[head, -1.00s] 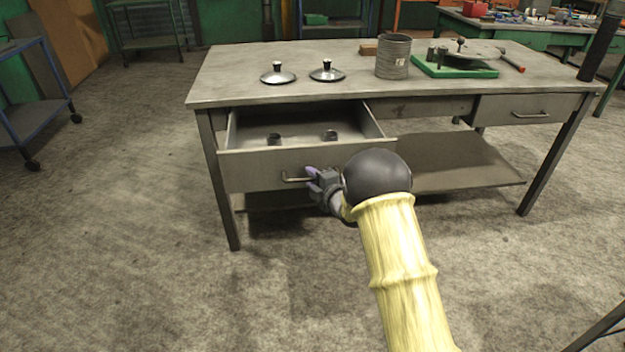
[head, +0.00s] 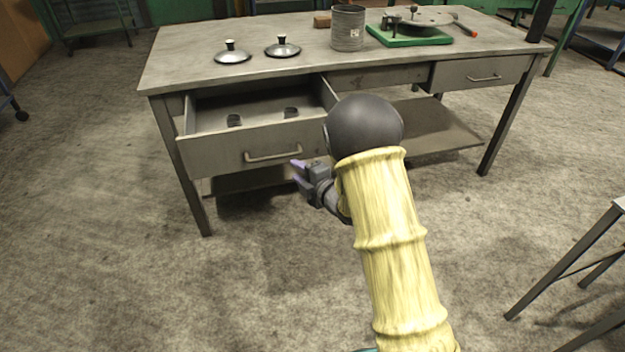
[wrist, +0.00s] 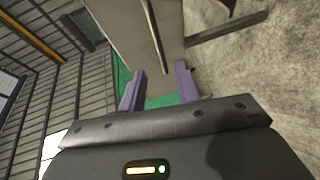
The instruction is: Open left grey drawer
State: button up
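The left grey drawer (head: 220,152) is pulled out of the grey workbench (head: 185,72).
On the bench stand two lids (head: 283,47), a metal can (head: 347,30) and a green-based device (head: 408,38). A second drawer (head: 482,73) at the right is shut. A lower shelf (head: 440,132) lies under the bench. Floor at the left and front is clear.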

jog(key=v, duration=0.5)
jog(key=shift+s+d, duration=0.15)
jog(key=shift+d, duration=0.1)
jog(key=shift+a, duration=0.1)
jog(key=shift+s, duration=0.1)
